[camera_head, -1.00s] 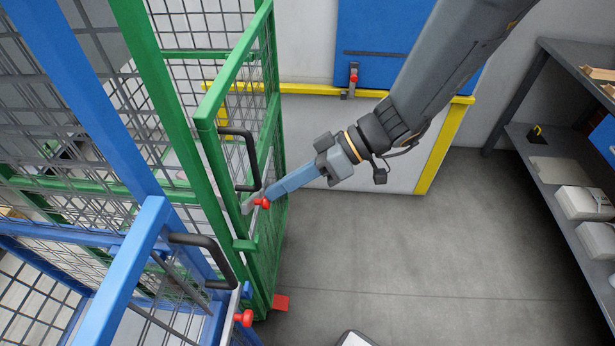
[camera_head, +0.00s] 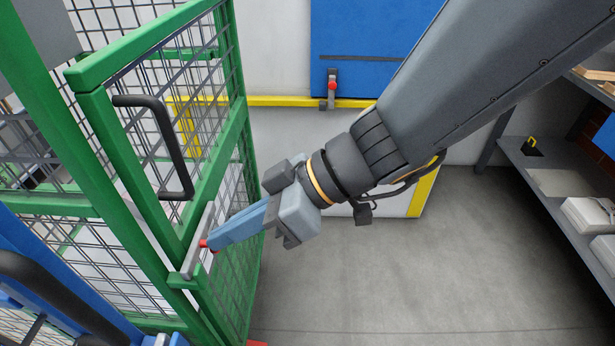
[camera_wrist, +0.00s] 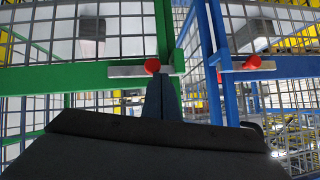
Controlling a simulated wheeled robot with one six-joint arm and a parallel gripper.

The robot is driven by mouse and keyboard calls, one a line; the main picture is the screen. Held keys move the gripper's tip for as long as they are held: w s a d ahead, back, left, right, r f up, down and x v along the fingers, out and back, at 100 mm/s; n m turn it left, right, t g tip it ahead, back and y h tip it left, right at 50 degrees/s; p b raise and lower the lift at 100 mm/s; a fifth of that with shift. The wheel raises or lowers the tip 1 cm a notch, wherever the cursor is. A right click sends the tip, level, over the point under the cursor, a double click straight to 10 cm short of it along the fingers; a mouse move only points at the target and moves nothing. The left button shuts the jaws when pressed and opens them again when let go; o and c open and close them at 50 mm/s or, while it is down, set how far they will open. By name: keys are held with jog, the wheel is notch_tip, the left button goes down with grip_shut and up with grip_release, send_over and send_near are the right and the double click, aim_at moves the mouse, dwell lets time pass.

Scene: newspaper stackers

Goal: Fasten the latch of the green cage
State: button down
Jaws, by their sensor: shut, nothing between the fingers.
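The green cage (camera_head: 110,150) stands at the left with its mesh door and black handle (camera_head: 165,150). Its latch is a grey bar (camera_head: 203,225) with a red knob, below the handle. In the wrist view the latch bar (camera_wrist: 125,71) lies level along a green rail, with its red knob (camera_wrist: 152,65) in front and its right end by the green upright. My gripper (camera_head: 210,243) is shut and empty, its blue-grey fingertips at the red knob and partly covering it. In the wrist view the fingers (camera_wrist: 163,95) are just below and right of the knob; contact is unclear.
A blue cage (camera_wrist: 215,60) with its own grey latch and red knob (camera_wrist: 252,62) stands close beside the green one. A blue panel (camera_head: 370,45) with a red-knobbed latch is on the back wall. Grey shelves (camera_head: 550,180) stand at right. The floor (camera_head: 390,270) between is clear.

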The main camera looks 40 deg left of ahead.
jog(key=shift+s+d+f+b, duration=0.2)
jog(key=shift+f+b, duration=0.15)
jog(key=shift+b, duration=0.3)
jog(key=w+d+r, duration=0.4)
jog(key=d+r, duration=0.3)
jog(key=r, duration=0.3)
jog(key=shift+w+d, duration=0.25)
jog(key=shift+w, duration=0.15)
jog(key=shift+f, duration=0.1)
